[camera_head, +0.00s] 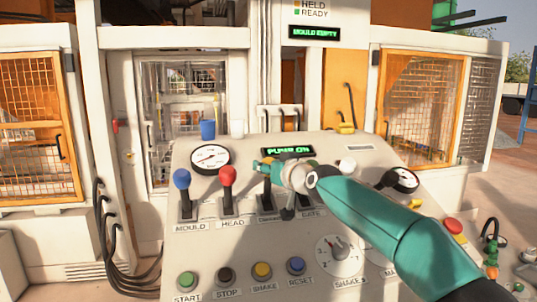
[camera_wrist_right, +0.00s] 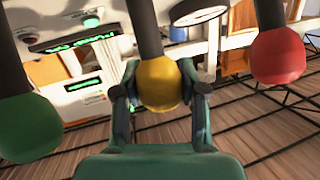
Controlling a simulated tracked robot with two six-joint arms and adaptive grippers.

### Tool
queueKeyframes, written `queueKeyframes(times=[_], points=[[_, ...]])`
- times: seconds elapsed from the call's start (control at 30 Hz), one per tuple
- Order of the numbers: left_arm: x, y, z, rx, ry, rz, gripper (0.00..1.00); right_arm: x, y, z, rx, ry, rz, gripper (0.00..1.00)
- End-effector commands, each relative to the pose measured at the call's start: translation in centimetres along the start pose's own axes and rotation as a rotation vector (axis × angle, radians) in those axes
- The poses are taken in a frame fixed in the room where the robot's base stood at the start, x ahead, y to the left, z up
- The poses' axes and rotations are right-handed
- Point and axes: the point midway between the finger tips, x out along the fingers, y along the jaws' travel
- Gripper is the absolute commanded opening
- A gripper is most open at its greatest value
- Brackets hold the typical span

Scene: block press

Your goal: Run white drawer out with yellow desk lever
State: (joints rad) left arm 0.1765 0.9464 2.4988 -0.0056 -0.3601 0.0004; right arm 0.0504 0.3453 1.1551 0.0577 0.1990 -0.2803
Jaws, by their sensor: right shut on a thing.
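The yellow desk lever (camera_wrist_right: 159,84) shows its round knob in the right wrist view, between the two fingers of my right gripper (camera_wrist_right: 160,92). The fingers are closed on the knob from both sides. In the head view my right gripper (camera_head: 272,171) is over the third lever of the desk row and covers most of its knob. I cannot make out the white drawer for certain. My left gripper is not in view.
A blue lever (camera_head: 182,178) and a red lever (camera_head: 227,175) stand to the left on the desk. A green lever knob (camera_wrist_right: 28,127) is close beside my gripper in the wrist view. Several push buttons line the desk's front. A blue cup (camera_head: 207,130) stands behind.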

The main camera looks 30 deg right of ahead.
Motion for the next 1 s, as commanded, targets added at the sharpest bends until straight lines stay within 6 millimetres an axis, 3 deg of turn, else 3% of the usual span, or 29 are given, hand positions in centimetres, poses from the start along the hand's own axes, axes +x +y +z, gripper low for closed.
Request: queueKeyframes(times=[0.03, 0.2, 0.57, 0.6, 0.7, 0.77, 1.0], points=[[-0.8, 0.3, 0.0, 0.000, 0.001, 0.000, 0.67, 1.0, 0.3, -0.9, 0.001, 0.005, 0.004, 0.00], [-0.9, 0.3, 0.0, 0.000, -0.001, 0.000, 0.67, 2.6, 0.8, -1.3, -0.001, 0.010, 0.005, 0.00], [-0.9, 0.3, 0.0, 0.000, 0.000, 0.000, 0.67, 3.0, 0.8, -1.1, 0.000, 0.008, 0.003, 0.00], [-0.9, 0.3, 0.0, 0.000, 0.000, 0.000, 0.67, 3.0, 0.8, -1.1, -0.001, 0.008, 0.003, 0.44], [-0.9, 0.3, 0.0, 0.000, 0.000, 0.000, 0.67, 3.0, 0.8, -1.1, 0.000, 0.007, 0.003, 0.61], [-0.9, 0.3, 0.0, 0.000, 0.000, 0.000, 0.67, 3.0, 0.8, -1.1, 0.000, 0.007, 0.002, 0.67], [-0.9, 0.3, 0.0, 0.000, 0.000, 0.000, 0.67, 3.0, 0.7, -1.1, 0.000, 0.006, 0.001, 0.67]])
